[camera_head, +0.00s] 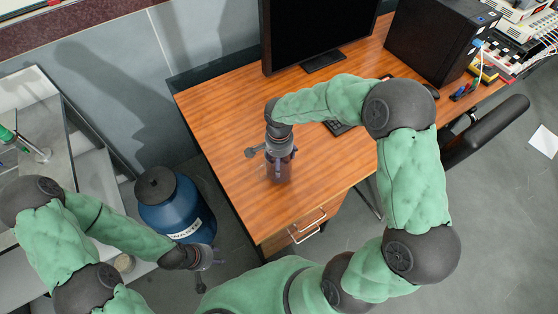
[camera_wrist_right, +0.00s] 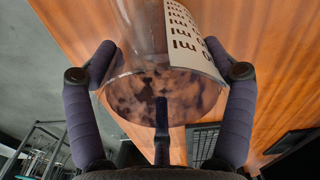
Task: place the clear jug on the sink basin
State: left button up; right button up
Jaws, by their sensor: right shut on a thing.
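The clear jug (camera_head: 279,172) is at the left part of the wooden desk, with my right gripper (camera_head: 279,152) over it. In the right wrist view the clear jug (camera_wrist_right: 165,92), with a white printed volume scale, sits between the two fingers of my right gripper (camera_wrist_right: 165,90), which is shut on it. I cannot tell whether its base touches the desk. The sink basin (camera_head: 45,112) is at the far left, a grey basin beside a green-topped tap, partly cut off by the frame.
A blue waste drum (camera_head: 180,208) with a black lid stands on the floor between sink and desk (camera_head: 215,110). A monitor (camera_head: 315,35), keyboard (camera_head: 340,128) and black computer case (camera_head: 440,40) are on the desk. A black chair (camera_head: 485,130) is at the right.

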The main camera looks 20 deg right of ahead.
jog(key=s+d+r+p, duration=0.2)
jog(key=s+r+p, duration=0.2)
jog(key=s+r, duration=0.7)
jog(key=s, duration=0.2)
jog(key=shift+s+p, duration=0.35)
jog(key=shift+s, duration=0.05)
jog(key=w+a+f+n, duration=0.2)
jog(key=w+f+n, duration=0.1)
jog(key=w+n, duration=0.3)
jog(key=w+a+f+n, duration=0.3)
jog(key=w+n, duration=0.2)
jog(key=w, duration=0.4)
jog(key=shift+f+n, duration=0.15)
jog(key=shift+n, duration=0.25)
jog(key=shift+a, duration=0.1)
